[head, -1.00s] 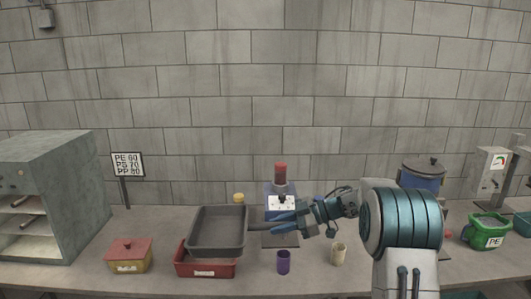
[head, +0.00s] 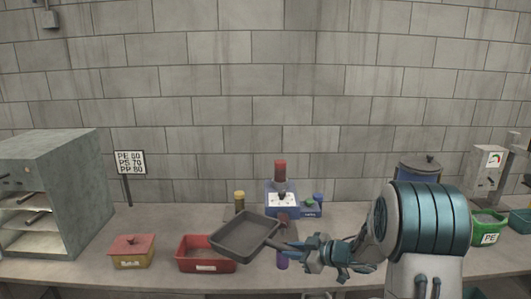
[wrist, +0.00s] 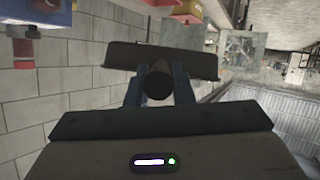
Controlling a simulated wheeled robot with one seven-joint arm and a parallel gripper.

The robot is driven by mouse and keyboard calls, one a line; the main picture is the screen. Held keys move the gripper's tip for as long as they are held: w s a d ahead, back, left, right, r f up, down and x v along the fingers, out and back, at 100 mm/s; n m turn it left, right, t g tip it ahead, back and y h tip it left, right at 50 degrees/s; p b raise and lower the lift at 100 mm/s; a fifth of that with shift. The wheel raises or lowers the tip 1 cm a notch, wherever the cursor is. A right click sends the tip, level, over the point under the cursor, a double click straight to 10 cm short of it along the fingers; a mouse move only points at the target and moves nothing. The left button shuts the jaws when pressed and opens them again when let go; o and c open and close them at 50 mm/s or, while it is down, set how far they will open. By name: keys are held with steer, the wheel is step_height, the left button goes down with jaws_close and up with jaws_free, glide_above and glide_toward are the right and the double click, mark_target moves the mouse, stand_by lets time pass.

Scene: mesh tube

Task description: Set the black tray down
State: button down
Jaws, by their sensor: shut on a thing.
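The black tray (head: 245,236) is a shallow dark pan with a handle on its right side. My gripper (head: 290,246) is shut on the tray's handle. In the wrist view the round handle end (wrist: 158,82) sits between my two blue fingers, with the tray (wrist: 175,58) beyond it. What lies directly below the tray is partly hidden.
An open red bin (head: 193,262) and a lidded yellow box (head: 132,258) stand at left. A grey shelved oven (head: 75,185) is far left. A blue device (head: 280,203) stands behind. Bare bench shows around (head: 180,222).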

steer(key=s+d+f+m+t+h+b, duration=0.25)
steer(key=f+m+h, duration=0.35)
steer(key=f, duration=0.4)
steer(key=s+d+f+m+t+h+b, duration=0.1)
steer(key=d+f+m+t+h+b, duration=0.3)
steer(key=f, duration=0.6)
steer(key=shift+m+g+h, duration=0.35)
steer(key=shift+m+h, duration=0.15)
steer(key=shift+h, duration=0.1)
steer(key=shift+r+v, duration=0.15)
steer(key=shift+v, duration=1.05)
steer(key=shift+r+v, duration=0.15)
steer(key=shift+v, duration=1)
steer(key=shift+w+d, duration=0.15)
steer(key=shift+d, duration=0.1)
